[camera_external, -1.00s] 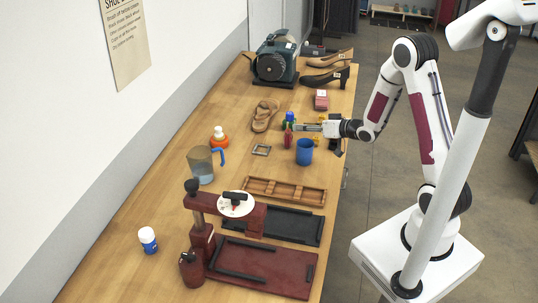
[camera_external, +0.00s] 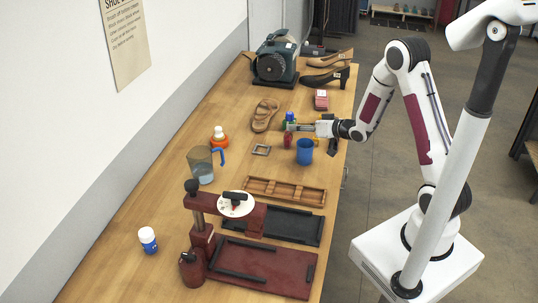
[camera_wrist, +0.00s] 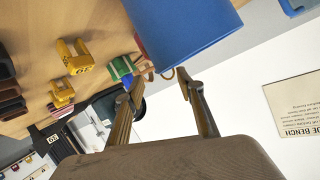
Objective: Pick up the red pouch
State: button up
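A small red item (camera_external: 287,141), which looks like the pouch, is on the wooden bench just left of the blue cup. My gripper (camera_external: 292,127) is level above the bench, with its fingertips at the upper end of this red item; I cannot tell whether they touch. In the wrist view my gripper (camera_wrist: 158,80) has its two fingers apart, with nothing clearly between them. There the blue cup (camera_wrist: 183,30) fills the top middle, and only a sliver of red (camera_wrist: 139,44) shows at its left edge.
A green item (camera_wrist: 121,67) and yellow pieces (camera_wrist: 75,57) lie close by. An orange-and-white bottle (camera_external: 219,138), a square metal frame (camera_external: 261,150), a sandal (camera_external: 265,115) and a pink-red box (camera_external: 321,100) surround the spot. A wooden tray (camera_external: 285,190) lies nearer the camera.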

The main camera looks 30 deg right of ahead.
aim_at(291, 136)
jog(key=shift+w+a+f, duration=0.35)
jog(key=shift+w+a, duration=0.15)
jog(key=shift+w, duration=0.05)
jog(key=shift+w+a+f, duration=0.35)
jog(key=shift+w+a, duration=0.1)
jog(key=shift+w, duration=0.1)
jog(key=shift+x, duration=1)
jog(key=shift+d, duration=0.1)
jog(key=shift+c, duration=0.5)
jog(key=c, duration=0.9)
